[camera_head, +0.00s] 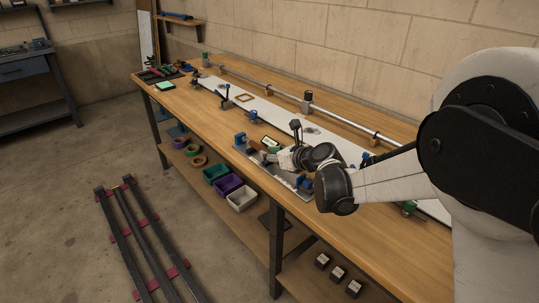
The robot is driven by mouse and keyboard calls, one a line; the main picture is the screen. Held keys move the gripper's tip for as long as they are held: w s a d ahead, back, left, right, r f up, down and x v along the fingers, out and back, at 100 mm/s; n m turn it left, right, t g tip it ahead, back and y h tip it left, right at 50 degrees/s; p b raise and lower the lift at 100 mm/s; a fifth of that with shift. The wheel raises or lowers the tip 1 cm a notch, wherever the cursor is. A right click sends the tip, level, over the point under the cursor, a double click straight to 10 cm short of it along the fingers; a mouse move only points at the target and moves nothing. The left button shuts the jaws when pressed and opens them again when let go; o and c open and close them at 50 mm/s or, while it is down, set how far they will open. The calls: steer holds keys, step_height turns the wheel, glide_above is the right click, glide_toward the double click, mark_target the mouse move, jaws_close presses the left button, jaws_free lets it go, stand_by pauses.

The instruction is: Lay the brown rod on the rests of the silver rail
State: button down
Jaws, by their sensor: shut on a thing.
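The silver rail (288,178) is a long, narrow grey piece lying along the front edge of the workbench. Blue rests stand on it, one near its far end (240,137) and one near its near end (303,183). My gripper (266,158) is low over the rail between these rests, shut on a small, dark brownish piece that looks like the brown rod. Most of the rod is too small or hidden at this distance. I cannot tell whether it touches the rests. My wrist and forearm cover the bench to the right.
A long silver tube (345,123) on supports runs along the back of the bench, behind a white strip (262,106). A dark upright holder (295,130) stands just behind my gripper. Coloured bins (228,186) sit on the lower shelf. Dark rails (138,240) lie on the floor.

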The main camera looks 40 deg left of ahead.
steer(key=shift+f+b, duration=0.45)
steer(key=c, duration=1.6)
jaws_free()
steer(key=shift+r, duration=0.1)
steer(key=shift+r+p, duration=0.25)
steer(key=shift+p, duration=0.05)
steer(key=p+v, duration=0.2)
steer(key=v, duration=1)
steer(key=shift+r, duration=0.2)
